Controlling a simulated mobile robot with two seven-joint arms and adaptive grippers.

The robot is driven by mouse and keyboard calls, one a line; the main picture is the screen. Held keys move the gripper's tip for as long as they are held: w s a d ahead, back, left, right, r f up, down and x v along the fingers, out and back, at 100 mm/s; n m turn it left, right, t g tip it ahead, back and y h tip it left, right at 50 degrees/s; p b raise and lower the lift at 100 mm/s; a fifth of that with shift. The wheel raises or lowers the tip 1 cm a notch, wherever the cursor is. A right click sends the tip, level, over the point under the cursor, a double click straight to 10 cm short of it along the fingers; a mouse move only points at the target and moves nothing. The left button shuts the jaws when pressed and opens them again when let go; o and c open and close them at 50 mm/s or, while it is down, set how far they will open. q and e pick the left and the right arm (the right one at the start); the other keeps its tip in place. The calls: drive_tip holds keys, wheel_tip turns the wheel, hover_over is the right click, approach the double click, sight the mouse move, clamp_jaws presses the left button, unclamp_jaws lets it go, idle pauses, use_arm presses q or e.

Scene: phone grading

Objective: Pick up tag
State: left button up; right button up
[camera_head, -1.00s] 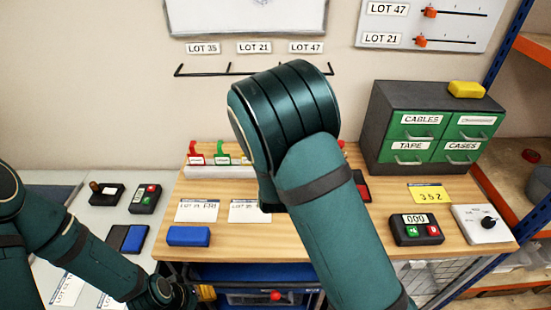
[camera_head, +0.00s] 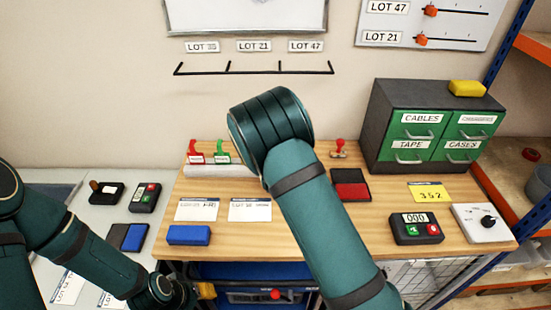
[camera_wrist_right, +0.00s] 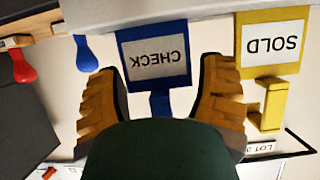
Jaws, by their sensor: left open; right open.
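In the right wrist view, a blue tag (camera_wrist_right: 155,62) marked CHECK, its lettering upside down, hangs with its narrow blue stem between the fingers of my right gripper (camera_wrist_right: 161,72). The fingers are open, with a gap on each side of the stem. A yellow tag (camera_wrist_right: 272,50) marked SOLD stands just right of it. In the head view, a red tag (camera_head: 196,153) and a green tag (camera_head: 221,152) stand in the pale rack (camera_head: 215,171). My right arm hides the rack's right part and the right gripper. My left gripper (camera_head: 200,291) is low at the left, open and empty.
A red ink pad (camera_head: 351,190) and a red-handled stamp (camera_head: 339,147) are right of my right arm. White cards (camera_head: 250,210) and a blue box (camera_head: 188,235) lie in front of the rack. A hook rail (camera_head: 200,69) is on the wall.

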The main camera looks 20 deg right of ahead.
drive_tip(key=c, duration=0.6)
drive_tip(key=shift+r, duration=0.1)
